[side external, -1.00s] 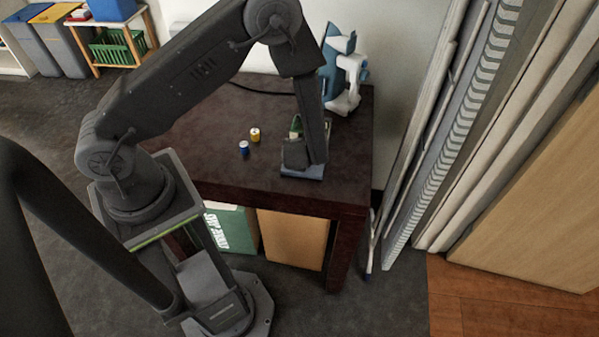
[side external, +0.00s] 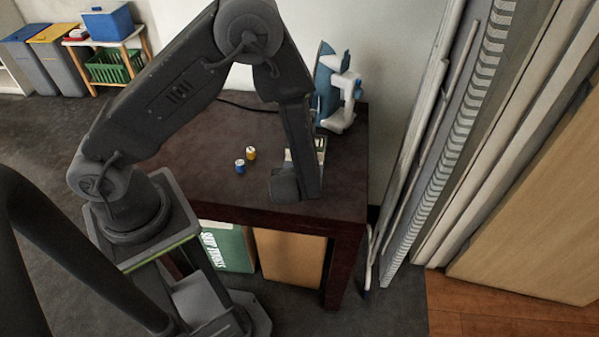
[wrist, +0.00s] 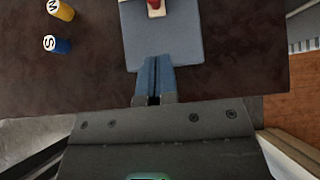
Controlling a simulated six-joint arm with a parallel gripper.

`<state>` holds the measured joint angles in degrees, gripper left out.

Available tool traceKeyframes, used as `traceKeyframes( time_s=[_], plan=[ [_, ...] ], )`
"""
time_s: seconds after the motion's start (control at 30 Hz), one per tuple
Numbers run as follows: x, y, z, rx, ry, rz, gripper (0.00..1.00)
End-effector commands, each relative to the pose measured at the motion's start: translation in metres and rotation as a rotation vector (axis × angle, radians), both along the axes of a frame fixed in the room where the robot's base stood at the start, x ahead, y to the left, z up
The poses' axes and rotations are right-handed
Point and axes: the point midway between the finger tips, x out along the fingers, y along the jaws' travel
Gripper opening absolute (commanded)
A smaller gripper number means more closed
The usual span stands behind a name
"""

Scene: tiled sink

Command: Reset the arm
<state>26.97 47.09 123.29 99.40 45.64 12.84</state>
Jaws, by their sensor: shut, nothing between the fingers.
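My gripper (wrist: 154,82) is shut, its two blue-grey fingers together with nothing between them. In the wrist view its tips overlap the near edge of a light blue tray (wrist: 180,45); I cannot tell whether they touch it. A red and pale object, cut off by the top edge, sits on the tray. In the side view my wrist is low over the dark table (side external: 210,135), near its front right, and hides the fingers and most of the tray.
A blue cylinder (side external: 240,166) and a yellow cylinder (side external: 251,153) stand on the table left of my wrist; they also show in the wrist view. A blue and white device (side external: 337,90) stands at the back right. Table left of the cylinders is clear.

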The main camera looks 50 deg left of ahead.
Motion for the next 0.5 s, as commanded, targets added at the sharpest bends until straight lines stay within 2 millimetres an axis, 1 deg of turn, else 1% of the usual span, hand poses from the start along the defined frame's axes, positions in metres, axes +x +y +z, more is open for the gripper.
traceKeyframes(
  time_s=[0.03, 0.1, 0.3, 0.43, 0.5],
  plan=[
    [-0.006, -0.007, 0.008, -0.001, -0.003, -0.004, 0.0],
    [-0.012, -0.014, 0.017, -0.002, -0.002, -0.004, 0.0],
    [-0.026, -0.026, 0.033, -0.001, 0.0, -0.002, 0.0],
    [-0.029, -0.027, 0.042, -0.015, -0.013, 0.029, 0.0],
    [-0.03, -0.023, 0.054, -0.047, -0.044, 0.097, 0.0]
  ],
)
